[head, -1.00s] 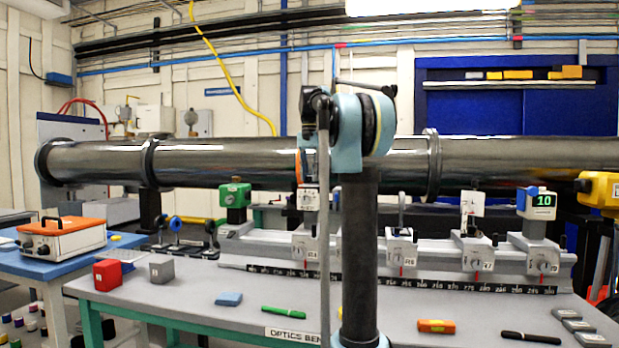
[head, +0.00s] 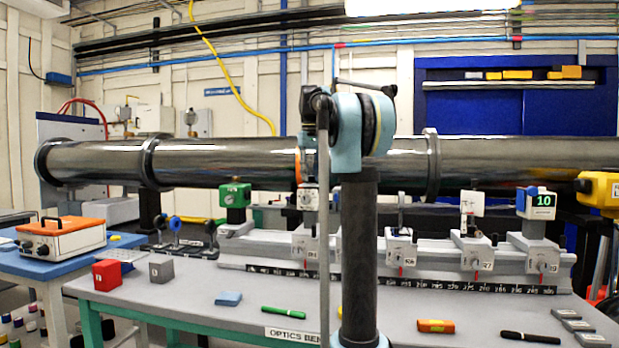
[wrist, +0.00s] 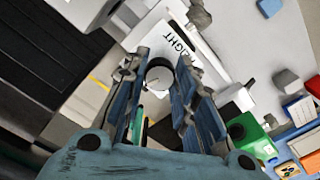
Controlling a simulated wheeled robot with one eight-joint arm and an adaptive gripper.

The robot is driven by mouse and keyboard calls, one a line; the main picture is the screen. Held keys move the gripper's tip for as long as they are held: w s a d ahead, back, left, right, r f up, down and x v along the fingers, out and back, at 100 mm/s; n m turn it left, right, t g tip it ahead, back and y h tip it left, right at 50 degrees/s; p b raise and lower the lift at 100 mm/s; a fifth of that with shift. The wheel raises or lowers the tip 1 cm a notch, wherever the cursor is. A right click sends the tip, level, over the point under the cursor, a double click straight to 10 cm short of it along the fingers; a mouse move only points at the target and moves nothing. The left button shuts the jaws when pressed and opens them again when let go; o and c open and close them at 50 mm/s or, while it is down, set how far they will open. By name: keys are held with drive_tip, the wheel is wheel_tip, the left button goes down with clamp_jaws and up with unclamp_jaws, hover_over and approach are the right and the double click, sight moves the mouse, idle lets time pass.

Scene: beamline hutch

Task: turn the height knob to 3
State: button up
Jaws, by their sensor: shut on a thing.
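The height knob (wrist: 158,76) is a small round grey knob in the wrist view, on a white block with a label (wrist: 181,42) of which "EIGHT" can be read. My gripper (wrist: 160,73) has its two blue-lined fingers on either side of the knob and is shut on it. I cannot read a scale number or the knob's setting here. In the head view my arm stands in front of the middle of the bench and hides the gripper and the gripped knob.
The grey rail (head: 430,272) carries several knobbed mounts, a green-topped post (head: 234,195) and a display reading 10 (head: 541,200). The dark beam pipe (head: 230,162) runs behind. A red block (head: 107,273), grey block (head: 161,268) and pens lie on the bench.

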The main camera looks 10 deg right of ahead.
drive_tip(key=shift+n, duration=0.4)
drive_tip(key=o, duration=1.1)
drive_tip(key=shift+c, duration=0.2)
wheel_tip(320, 180, up, 12)
drive_tip(key=shift+w, duration=0.1)
idle(0.3)
